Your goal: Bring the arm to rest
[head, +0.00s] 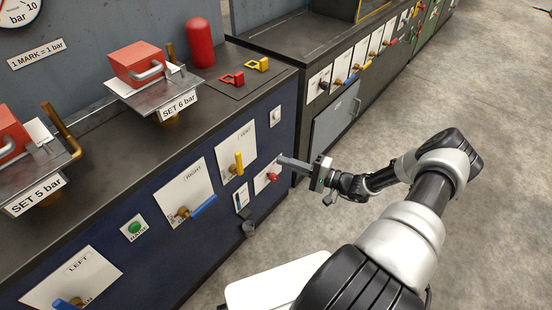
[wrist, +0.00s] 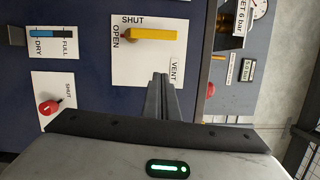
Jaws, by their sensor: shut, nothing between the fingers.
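My gripper (head: 283,162) is at the end of my outstretched arm, in front of the right part of the blue cabinet front. Its two fingers (wrist: 160,97) lie together with nothing between them in the wrist view. A yellow lever (head: 239,163) on the VENT plate stands upright in the head view. The same yellow lever (wrist: 152,35) shows just beyond the fingertips in the wrist view; the fingers look apart from it. A small red handle (head: 272,177) is close below the fingers in the head view, and it also shows at the left of the wrist view (wrist: 50,107).
A blue lever (head: 203,206) sits on the RIGHT plate, with a green button (head: 135,228) to its left. Red weights (head: 137,62) and a red cylinder (head: 200,43) stand on the bench top. Another bench with several levers runs behind. The floor (head: 480,220) at right is clear.

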